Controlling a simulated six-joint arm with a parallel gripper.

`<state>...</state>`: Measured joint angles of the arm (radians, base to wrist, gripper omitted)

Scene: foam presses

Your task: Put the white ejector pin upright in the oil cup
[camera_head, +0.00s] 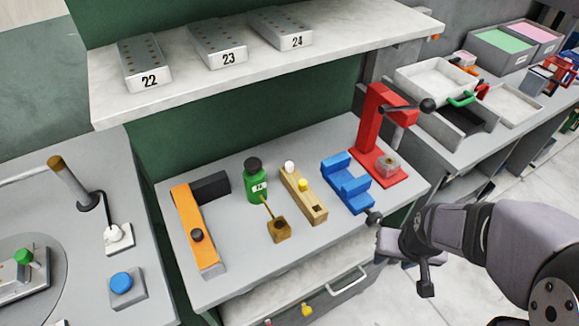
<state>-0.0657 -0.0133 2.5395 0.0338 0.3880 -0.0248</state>
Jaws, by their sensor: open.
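The white ejector pin (289,166) stands in the back of a narrow wooden block (296,189); only its white head shows clearly. A yellow-headed pin (303,184) stands in the middle of the same block, and a dark square hole is at the block's front end. A small brass-coloured cup (278,236) with a thin stick leaning out of it stands left of the block's front end; it looks like the oil cup. My gripper (401,268) is open and empty, off the right front of the table, apart from the pin and cup.
A green bottle (257,185) stands behind the cup. An orange fixture (194,226) lies at left. A blue vise (347,183) and red press (381,130) stand at right, between block and arm. A shelf (185,78) with numbered metal blocks hangs above.

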